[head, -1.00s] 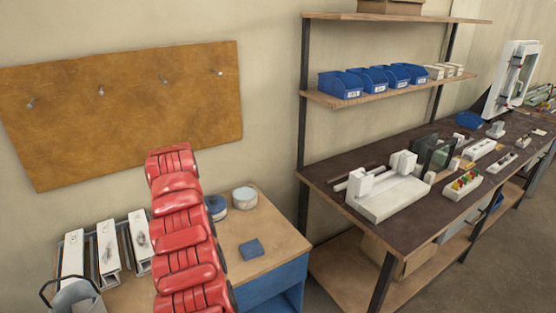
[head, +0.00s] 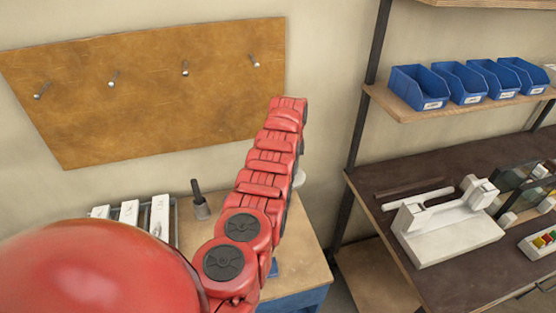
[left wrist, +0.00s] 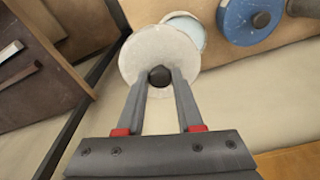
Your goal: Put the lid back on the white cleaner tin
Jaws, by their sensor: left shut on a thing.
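In the left wrist view, my left gripper (left wrist: 160,88) is shut on the black knob (left wrist: 160,76) of a round whitish lid (left wrist: 138,52). The lid partly covers the white tin (left wrist: 196,24) behind it, whose pale blue-grey inside shows at its upper right. I cannot tell the height of the lid above the tin. In the head view my red left arm hides the gripper and most of this spot; only a pale rounded edge (head: 300,178) shows right of the arm, and I cannot tell whether it is lid or tin. My right gripper is not in view.
A dark-handled tool (head: 199,200) stands on the wooden cabinet top (head: 310,235). White profiles (head: 160,215) stand at left. A shelf post (head: 362,100) and dark bench (head: 430,260) are at right.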

